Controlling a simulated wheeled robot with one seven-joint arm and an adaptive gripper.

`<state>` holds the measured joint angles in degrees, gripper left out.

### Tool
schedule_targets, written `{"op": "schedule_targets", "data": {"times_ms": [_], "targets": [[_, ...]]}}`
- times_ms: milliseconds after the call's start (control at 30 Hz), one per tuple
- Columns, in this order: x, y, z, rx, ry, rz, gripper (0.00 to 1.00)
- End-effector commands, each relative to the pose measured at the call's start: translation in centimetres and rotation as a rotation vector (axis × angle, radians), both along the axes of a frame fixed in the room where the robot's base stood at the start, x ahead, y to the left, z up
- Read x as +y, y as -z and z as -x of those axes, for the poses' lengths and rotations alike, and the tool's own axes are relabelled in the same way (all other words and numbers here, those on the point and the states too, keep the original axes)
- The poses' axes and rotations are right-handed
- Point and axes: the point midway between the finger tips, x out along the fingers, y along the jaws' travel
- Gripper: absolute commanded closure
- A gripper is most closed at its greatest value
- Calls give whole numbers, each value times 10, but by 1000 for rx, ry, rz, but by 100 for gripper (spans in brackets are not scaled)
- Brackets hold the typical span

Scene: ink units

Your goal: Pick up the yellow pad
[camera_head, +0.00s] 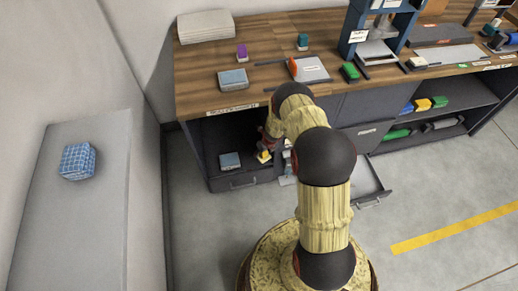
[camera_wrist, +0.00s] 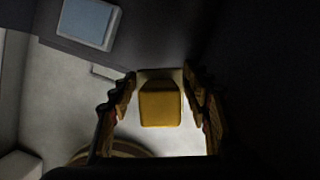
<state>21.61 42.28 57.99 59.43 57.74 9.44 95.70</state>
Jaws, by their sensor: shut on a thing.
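The yellow pad (camera_wrist: 160,105) sits between the two fingers of my gripper (camera_wrist: 162,90) in the wrist view. The fingers are shut on it, one on each side. In the head view the yellow pad (camera_head: 264,156) shows small at the end of my arm, in front of the open compartment at the left of the workbench. My gripper (camera_head: 268,148) is partly hidden there by my own arm links.
A blue-grey pad (camera_head: 230,161) lies in the compartment beside my gripper; a similar one shows in the wrist view (camera_wrist: 88,22). A drawer (camera_head: 370,182) stands open to the right. The wooden bench top (camera_head: 215,65) is above.

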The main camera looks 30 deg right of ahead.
Motion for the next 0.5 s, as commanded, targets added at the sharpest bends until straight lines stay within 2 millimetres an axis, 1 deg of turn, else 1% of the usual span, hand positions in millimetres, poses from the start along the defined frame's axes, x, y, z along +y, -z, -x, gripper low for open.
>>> {"op": "schedule_targets", "data": {"times_ms": [33,200,500], "targets": [[-1,-5,6,-1,2,0,83],[0,-13,25,-1,0,1,83],[0,-26,52,-2,1,0,83]]}}
